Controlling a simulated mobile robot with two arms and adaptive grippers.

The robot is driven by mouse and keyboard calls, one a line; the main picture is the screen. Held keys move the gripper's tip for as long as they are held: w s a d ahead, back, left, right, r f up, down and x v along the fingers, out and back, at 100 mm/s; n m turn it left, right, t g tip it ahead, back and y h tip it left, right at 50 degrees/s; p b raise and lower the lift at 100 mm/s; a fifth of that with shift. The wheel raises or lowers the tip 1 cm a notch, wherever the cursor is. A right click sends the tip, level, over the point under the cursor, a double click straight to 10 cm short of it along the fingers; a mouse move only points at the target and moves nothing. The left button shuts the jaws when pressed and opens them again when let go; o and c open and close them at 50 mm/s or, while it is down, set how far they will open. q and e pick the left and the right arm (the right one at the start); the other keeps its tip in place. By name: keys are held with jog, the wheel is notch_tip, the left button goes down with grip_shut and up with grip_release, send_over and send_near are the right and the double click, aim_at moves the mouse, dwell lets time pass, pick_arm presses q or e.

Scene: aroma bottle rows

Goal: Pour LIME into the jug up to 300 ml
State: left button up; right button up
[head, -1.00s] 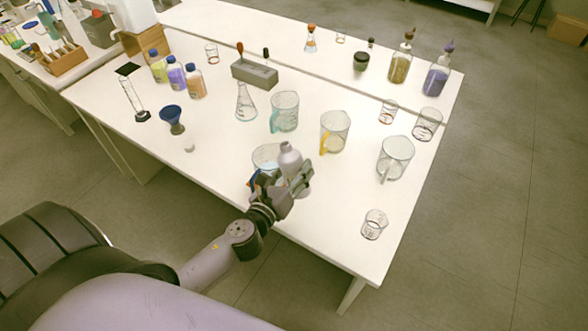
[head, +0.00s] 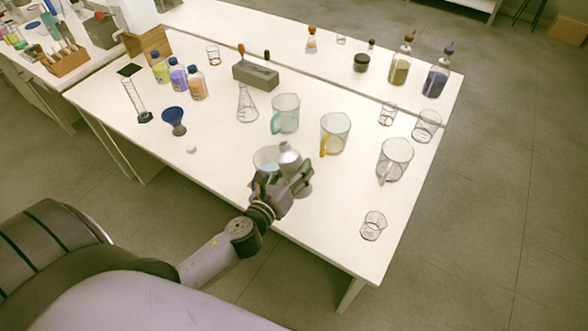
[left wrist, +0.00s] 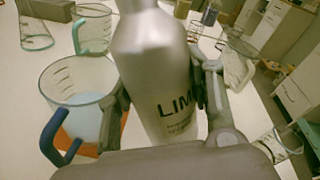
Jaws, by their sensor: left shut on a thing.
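My left gripper (head: 283,187) is shut on a silver-grey bottle (head: 290,161) near the front edge of the table. In the left wrist view the bottle (left wrist: 155,60) stands between the fingers, its label reading "LIM" with the rest hidden. Its mouth is out of that view. A clear jug (head: 265,156) with a blue handle is just left of the bottle, partly hidden by it and my gripper. In the left wrist view the jug (left wrist: 62,83) holds pale bluish liquid, with something orange beneath it. I cannot read its level. My right gripper is not in view.
Close behind are jugs with a teal handle (head: 286,112) and a yellow handle (head: 334,132), and a flask (head: 246,104). A clear-handled jug (head: 394,160) and a small beaker (head: 373,226) stand to the right. The table (head: 320,205) is bare right of my gripper.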

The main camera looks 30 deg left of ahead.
pick_arm(q)
jog(key=shift+w+a+r+n+g+h+p, duration=0.15)
jog(key=shift+r+n+p, duration=0.3)
jog(key=shift+p, duration=0.45)
jog(key=shift+a+r+n+g+h+p, duration=0.15)
jog(key=shift+a+r+n+g+p, duration=0.2)
jog(key=shift+p, duration=0.55)
dwell(0.6)
jog(key=shift+d+n+p, duration=0.3)
jog(key=shift+n+p, duration=0.25)
jog(key=shift+n, duration=0.05)
jog(key=shift+d+f+n+g+h+b, duration=0.15)
jog(key=shift+f+n+g+h+b, duration=0.15)
jog(key=shift+f, duration=0.35)
jog(key=shift+d+f+n+g+h+b, duration=0.15)
jog(key=shift+f+n+h, duration=0.2)
jog(key=shift+f, duration=0.25)
dwell(0.5)
jog(key=shift+s+d+f+n+p, duration=0.1)
jog(key=shift+s+d+n+p, duration=0.15)
jog(key=shift+n+p, duration=0.55)
dwell(0.4)
jog(key=shift+d+r+n+g+h+p, duration=0.1)
jog(key=shift+r+n+g+h+p, duration=0.35)
jog(key=shift+p, duration=0.9)
dwell(0.4)
jog(key=shift+f+b, duration=0.2)
jog(key=shift+b, duration=0.1)
